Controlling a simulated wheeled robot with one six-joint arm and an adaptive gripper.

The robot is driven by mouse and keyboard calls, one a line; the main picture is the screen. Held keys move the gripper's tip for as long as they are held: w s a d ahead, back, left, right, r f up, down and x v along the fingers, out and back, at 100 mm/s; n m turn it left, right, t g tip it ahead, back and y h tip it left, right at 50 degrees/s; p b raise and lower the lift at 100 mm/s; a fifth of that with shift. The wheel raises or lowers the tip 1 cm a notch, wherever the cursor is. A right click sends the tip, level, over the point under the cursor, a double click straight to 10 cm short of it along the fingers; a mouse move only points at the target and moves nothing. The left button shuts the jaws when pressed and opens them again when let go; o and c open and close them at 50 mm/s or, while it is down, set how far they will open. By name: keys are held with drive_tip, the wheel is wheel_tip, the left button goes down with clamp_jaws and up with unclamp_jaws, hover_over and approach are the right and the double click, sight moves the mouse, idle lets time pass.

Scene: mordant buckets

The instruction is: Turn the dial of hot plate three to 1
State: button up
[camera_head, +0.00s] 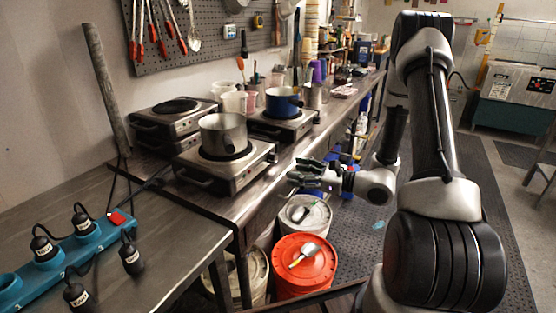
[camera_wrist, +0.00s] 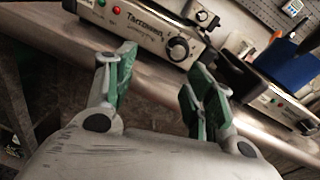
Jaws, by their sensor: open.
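Three hot plate spots show on the bench in the head view: a stacked pair at the left (camera_head: 165,125), one with a steel pot (camera_head: 222,180), and one with a blue pot (camera_head: 300,128). No number is readable on them. My gripper (camera_head: 296,176) is open and empty, beside the aisle edge of the bench. In the wrist view my gripper (camera_wrist: 162,68) has its green-padded fingers apart, pointing at a hot plate's front panel (camera_wrist: 138,28). Its black dial (camera_wrist: 178,48) lies beyond the fingertips, apart from them. Its marks are too small to read.
The blue pot also shows in the wrist view (camera_wrist: 290,68), with another plate's dial (camera_wrist: 305,127) below it. An orange-lidded bucket (camera_head: 303,268) and a white-lidded one (camera_head: 305,215) stand on the floor below the gripper. A blue power strip (camera_head: 50,270) lies at the left.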

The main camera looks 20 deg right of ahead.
sight(276, 158)
drive_tip(key=shift+m+t, duration=0.3)
drive_tip(key=shift+t, duration=0.4)
drive_tip(key=x, duration=0.2)
drive_tip(key=w+d+x, duration=0.1)
drive_tip(key=x, duration=0.2)
drive_tip(key=r+x, duration=0.1)
drive_tip(key=x, duration=0.2)
drive_tip(key=shift+w, duration=0.3)
drive_tip(key=c, duration=1)
